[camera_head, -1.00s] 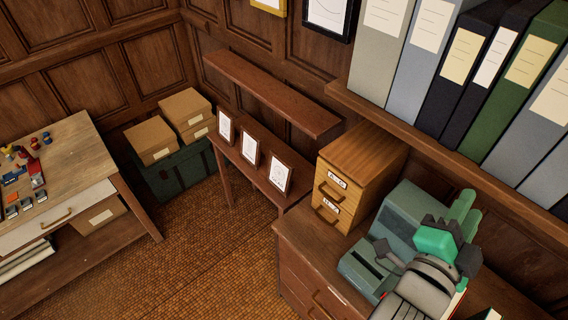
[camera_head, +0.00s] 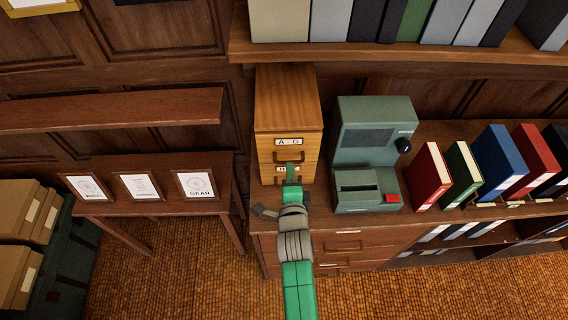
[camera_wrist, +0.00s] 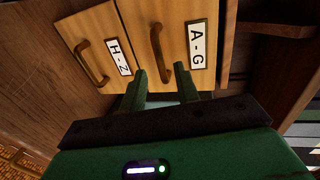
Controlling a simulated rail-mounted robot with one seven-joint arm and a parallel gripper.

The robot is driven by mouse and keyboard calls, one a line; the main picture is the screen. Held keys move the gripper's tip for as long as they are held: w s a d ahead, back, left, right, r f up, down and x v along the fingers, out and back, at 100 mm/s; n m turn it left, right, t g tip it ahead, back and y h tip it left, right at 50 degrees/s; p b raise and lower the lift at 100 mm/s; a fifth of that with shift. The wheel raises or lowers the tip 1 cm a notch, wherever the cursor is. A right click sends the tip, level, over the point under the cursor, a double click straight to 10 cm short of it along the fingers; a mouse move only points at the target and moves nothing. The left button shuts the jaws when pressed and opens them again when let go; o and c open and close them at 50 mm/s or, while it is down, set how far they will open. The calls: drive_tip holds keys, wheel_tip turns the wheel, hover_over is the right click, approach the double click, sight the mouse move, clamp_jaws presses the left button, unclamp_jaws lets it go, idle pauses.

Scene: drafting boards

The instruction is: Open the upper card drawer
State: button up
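The wooden card cabinet (camera_head: 287,98) stands on the sideboard with two drawers, both shut. The upper drawer, labelled A-G (camera_head: 288,142), has a bronze bar handle (camera_wrist: 158,52). The lower drawer, labelled H-Z (camera_wrist: 98,45), has a matching handle (camera_wrist: 90,64). In the wrist view the drawers look turned on their side. My gripper (camera_wrist: 160,72) is open in front of the upper drawer, with one fingertip on each side of that handle's near end in the picture. I cannot tell whether they touch it. In the head view my gripper (camera_head: 292,168) partly hides the lower drawer.
A green-grey machine (camera_head: 368,150) stands just right of the cabinet, then upright books (camera_head: 430,172). A binder shelf (camera_head: 400,50) hangs above. Left is a small table (camera_head: 150,208) with framed cards. Open floor (camera_head: 190,280) lies in front.

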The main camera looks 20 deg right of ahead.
drive_tip(key=x, duration=0.4)
drive_tip(key=shift+w, duration=0.1)
clamp_jaws()
drive_tip(key=shift+a, duration=0.1)
